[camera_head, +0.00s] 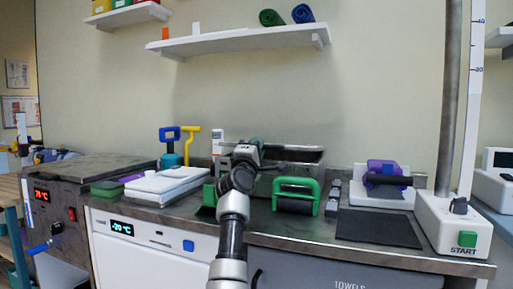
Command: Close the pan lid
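A metal pan (306,157) stands at the back of the counter, partly hidden by my arm. Its upper part shows as a pale, rimmed rectangle; I cannot tell whether this is a raised lid or the open inside. One arm of mine rises from the bottom, slightly left of centre, and I take it as the left. Its dark gripper (246,157) is in front of the pan's left part, and its fingers cannot be made out clearly. I cannot tell whether it touches the pan. My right gripper is not in view.
A green-framed roller (296,196) stands in front of the pan. White stacked slabs (168,184) lie to the left, near a heated unit (70,216) showing a red display. A dark mat (378,229), a purple item (384,169) and a post base (452,224) are at right.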

